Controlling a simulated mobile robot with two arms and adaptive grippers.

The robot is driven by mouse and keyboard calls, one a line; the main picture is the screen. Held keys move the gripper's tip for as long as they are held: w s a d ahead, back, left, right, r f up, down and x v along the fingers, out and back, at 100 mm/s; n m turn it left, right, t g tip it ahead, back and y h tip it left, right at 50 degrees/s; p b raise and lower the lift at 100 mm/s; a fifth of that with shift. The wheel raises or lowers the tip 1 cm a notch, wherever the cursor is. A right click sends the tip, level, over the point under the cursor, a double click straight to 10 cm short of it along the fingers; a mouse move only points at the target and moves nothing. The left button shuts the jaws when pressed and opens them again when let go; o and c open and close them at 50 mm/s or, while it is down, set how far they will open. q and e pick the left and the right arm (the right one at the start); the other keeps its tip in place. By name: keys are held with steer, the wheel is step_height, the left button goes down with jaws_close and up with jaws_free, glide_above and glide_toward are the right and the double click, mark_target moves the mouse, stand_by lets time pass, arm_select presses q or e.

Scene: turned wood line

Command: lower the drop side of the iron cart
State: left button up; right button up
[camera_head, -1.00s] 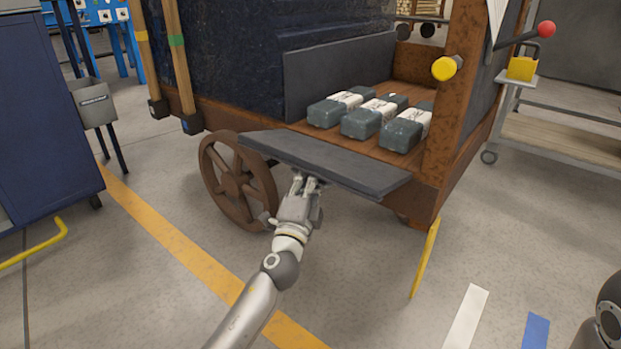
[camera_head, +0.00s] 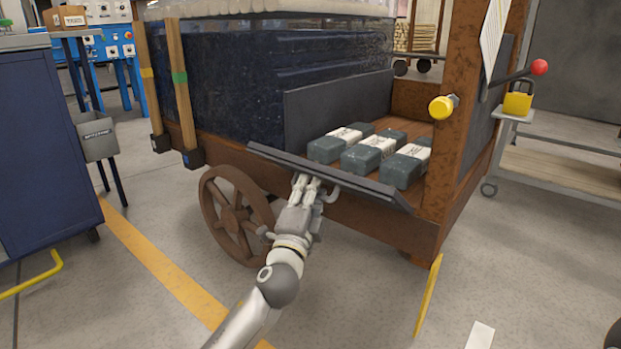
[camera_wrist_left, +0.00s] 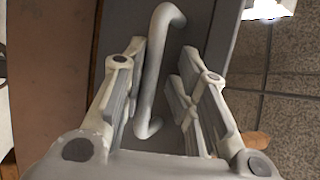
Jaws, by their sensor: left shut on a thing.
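The iron cart (camera_head: 400,232) is brown and rusty, with a spoked wheel below. Its drop side (camera_head: 335,178) is a long dark grey panel, swung out from the deck and seen nearly edge-on in the head view. My left gripper (camera_head: 305,183) is at the panel's outer underside, left of its middle. The gripper partly hides the handle in the head view. My right gripper is out of view.
Several dark boxes with white bands (camera_head: 362,160) lie on the cart deck. A yellow-ended lever (camera_head: 440,107) sticks out from the corner post. A blue cabinet (camera_head: 45,150) stands left.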

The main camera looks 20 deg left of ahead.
mark_target(311, 175)
arm_select(q)
steer(key=shift+a+r, duration=0.1)
steer(key=shift+r, duration=2.1)
steer(key=shift+f, duration=0.2)
steer(key=s+d+f+b, duration=0.2)
steer(key=s+f+b, duration=0.2)
steer(key=s+f, duration=0.4)
steer(key=shift+s+f, duration=0.3)
steer(key=shift+s, duration=0.35)
steer(key=shift+c, duration=0.2)
